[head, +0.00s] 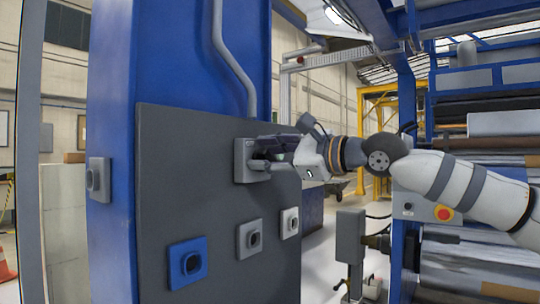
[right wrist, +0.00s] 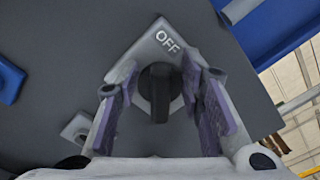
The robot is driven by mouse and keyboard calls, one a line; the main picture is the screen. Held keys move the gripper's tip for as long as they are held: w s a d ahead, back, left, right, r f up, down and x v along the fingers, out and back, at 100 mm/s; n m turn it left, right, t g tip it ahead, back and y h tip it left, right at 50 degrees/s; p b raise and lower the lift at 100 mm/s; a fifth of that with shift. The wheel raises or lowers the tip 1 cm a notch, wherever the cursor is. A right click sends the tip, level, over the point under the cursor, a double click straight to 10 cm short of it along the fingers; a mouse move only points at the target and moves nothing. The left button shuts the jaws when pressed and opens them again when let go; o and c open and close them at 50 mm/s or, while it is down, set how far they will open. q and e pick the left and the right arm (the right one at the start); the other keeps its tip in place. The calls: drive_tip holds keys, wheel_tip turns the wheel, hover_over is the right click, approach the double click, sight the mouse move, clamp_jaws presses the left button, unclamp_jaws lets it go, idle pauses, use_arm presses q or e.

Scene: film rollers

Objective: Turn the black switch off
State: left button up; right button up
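The black switch (right wrist: 158,95) is a dark round knob with a bar, in the middle of the right wrist view. It sits on a light grey plate (right wrist: 150,48) with "OFF" printed near its upper corner. In the head view the grey switch box (head: 241,160) is on the dark panel, and my gripper mostly hides the knob. My right gripper (head: 270,160) reaches in from the right, up against the box. In the right wrist view its purple-padded fingers (right wrist: 158,78) stand apart on either side of the knob, with gaps showing. My left gripper is not in view.
The dark panel (head: 190,225) also carries a blue box (head: 188,262), a grey box (head: 249,239) and a white box (head: 290,222) below. Another grey box (head: 98,180) is on the blue column's left. Machine rollers (head: 500,123) stand at the right.

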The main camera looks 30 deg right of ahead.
drive_tip(key=v, duration=1.2)
drive_tip(key=shift+a, duration=0.1)
